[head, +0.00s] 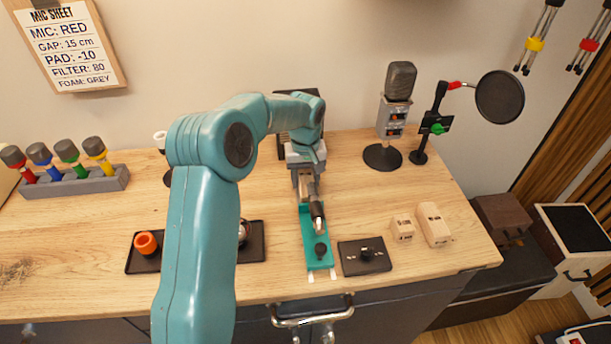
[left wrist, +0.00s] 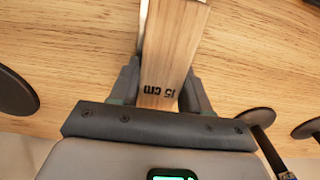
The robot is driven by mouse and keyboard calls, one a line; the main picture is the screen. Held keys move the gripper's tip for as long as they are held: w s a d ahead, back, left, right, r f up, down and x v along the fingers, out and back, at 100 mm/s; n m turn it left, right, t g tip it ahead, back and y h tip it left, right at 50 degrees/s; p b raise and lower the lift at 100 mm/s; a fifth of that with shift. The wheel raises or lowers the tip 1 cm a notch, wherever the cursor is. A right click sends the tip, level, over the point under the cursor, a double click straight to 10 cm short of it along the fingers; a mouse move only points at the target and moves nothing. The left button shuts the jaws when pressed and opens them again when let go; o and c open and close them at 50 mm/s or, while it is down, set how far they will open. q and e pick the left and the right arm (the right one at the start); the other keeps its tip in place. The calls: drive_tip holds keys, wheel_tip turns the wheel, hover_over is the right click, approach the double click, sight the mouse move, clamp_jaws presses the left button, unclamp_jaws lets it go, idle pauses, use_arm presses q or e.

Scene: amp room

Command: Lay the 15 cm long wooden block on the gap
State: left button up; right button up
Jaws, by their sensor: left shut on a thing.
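My left gripper (head: 308,174) is shut on a wooden block (left wrist: 174,60) marked "15 cm", seen between the jaws in the left wrist view. In the head view only a small part of the block (head: 305,186) shows below the jaws, above the far end of a teal tray-like strip (head: 317,258). I cannot tell whether it touches anything. A dark, light-tipped piece (head: 318,213) and a black knob (head: 320,250) show along that strip. The grey microphone (head: 400,80) and the round pop filter (head: 499,97) stand at the back right. My right gripper is not in view.
Two smaller wooden blocks (head: 402,228) (head: 434,225) lie right of a black control plate (head: 365,256). A rack (head: 75,184) of coloured microphones stands left. The wall sheet (head: 70,46) reads "GAP: 15 cm".

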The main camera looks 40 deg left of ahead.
use_arm(q)
drive_tip(key=o, duration=1.2)
drive_tip(key=shift+o, duration=0.2)
wheel_tip(320, 180, up, 16)
drive_tip(key=shift+r+p, duration=0.2)
drive_tip(key=shift+p, duration=0.15)
